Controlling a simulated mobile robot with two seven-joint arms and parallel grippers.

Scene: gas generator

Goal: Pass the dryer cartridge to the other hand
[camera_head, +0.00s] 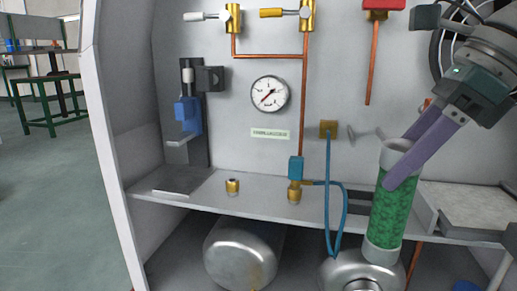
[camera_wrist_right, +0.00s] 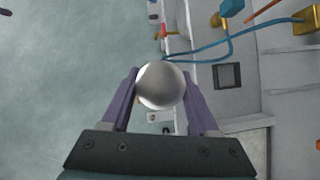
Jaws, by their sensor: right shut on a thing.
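The dryer cartridge (camera_head: 395,207) is a green cylinder with pale grey end caps, at the right of the head view, slightly tilted. My right gripper (camera_head: 400,165) has its purple fingers shut on it near the upper cap. In the right wrist view the cartridge (camera_wrist_right: 161,85) shows end-on as a round grey cap between the two fingers (camera_wrist_right: 160,100). The cartridge is in front of the shelf, and its lower cap overlaps a metal tank in the head view. I cannot tell whether they touch.
A grey cabinet holds a shelf (camera_head: 265,203) with brass fittings (camera_head: 232,186), a blue hose (camera_head: 344,215) and a pressure gauge (camera_head: 270,93). Metal tanks (camera_head: 243,252) lie below. A blue device (camera_head: 187,113) is mounted at left. Open floor (camera_head: 45,190) lies outside the left wall.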

